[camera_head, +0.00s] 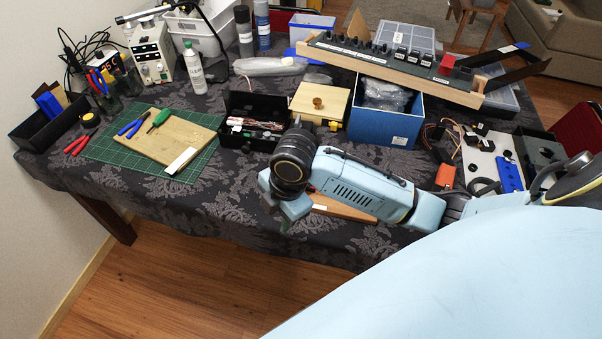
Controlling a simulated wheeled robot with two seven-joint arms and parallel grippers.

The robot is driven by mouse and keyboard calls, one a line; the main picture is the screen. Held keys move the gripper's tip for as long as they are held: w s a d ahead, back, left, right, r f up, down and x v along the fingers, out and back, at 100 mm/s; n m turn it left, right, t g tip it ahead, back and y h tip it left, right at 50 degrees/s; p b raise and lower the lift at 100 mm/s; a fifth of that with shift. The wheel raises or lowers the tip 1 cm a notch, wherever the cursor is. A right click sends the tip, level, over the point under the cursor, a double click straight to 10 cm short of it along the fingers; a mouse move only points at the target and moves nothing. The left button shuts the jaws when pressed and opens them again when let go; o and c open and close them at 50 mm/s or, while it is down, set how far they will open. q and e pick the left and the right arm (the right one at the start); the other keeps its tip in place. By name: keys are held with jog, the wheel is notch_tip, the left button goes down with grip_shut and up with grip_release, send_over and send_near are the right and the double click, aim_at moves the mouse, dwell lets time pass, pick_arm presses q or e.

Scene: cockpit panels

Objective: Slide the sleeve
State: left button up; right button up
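My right arm comes in from the right and reaches over the front edge of the table. My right gripper (286,222) points down below its dark round wrist joint. Its fingertips are small and partly hidden, so I cannot tell whether it is open or shut. A wooden board (345,207) with a white label lies under my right forearm, partly covered by it. I cannot clearly make out a sleeve. A small brown cylinder (318,103) stands on a pale wooden block (322,118) behind the arm. My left gripper is not in view.
A black box with tools (254,134) and a blue box (385,132) stand behind the arm. A long switch panel (390,55) lies across the back. A green cutting mat (102,149) is at left. Bare patterned cloth (215,205) lies left of the gripper.

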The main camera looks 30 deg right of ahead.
jog(key=w+d+r+n+g+h, duration=0.2)
jog(key=w+d+r+n, duration=0.55)
jog(key=w+d, duration=0.35)
jog(key=shift+m, duration=0.25)
jog(key=f, duration=0.4)
jog(key=s+d+f+b, duration=0.1)
jog(key=f, duration=0.7)
jog(key=shift+s+d+f+b, duration=0.15)
jog(key=shift+d+f+b, duration=0.05)
jog(key=shift+b, duration=0.2)
jog(key=shift+c, duration=0.4)
grip_shut()
